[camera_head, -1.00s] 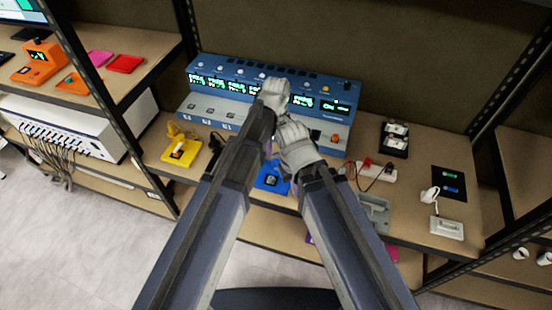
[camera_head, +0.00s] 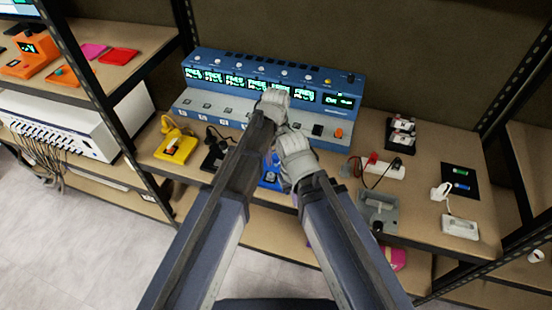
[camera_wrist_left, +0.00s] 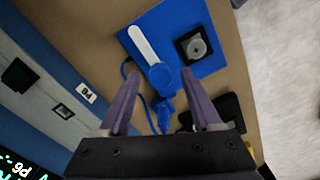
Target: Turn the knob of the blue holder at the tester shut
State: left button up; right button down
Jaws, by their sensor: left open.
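The blue holder (camera_wrist_left: 212,62) lies on the shelf in front of the tester (camera_head: 215,92). In the left wrist view it is a blue plate with a round blue knob (camera_wrist_left: 162,78), a white bar (camera_wrist_left: 144,44) slanting up-left from it, and a silver disc in a black square (camera_wrist_left: 195,46). My left gripper (camera_wrist_left: 160,75) is open, its purple fingers on either side of the knob; I cannot tell whether they touch it. In the head view the holder (camera_head: 268,181) is partly hidden by my arms. My left fingers are hidden there, and my right gripper cannot be made out.
A yellow holder (camera_head: 176,147) and a black holder (camera_head: 212,158) are left of the blue one. A grey holder (camera_head: 378,210), a white socket strip (camera_head: 377,168) and a black tray (camera_head: 400,138) are to the right. A blue cable (camera_wrist_left: 148,108) runs from the blue holder.

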pick_arm(q)
jog(key=shift+c, duration=0.2)
grip_shut()
dwell(0.4)
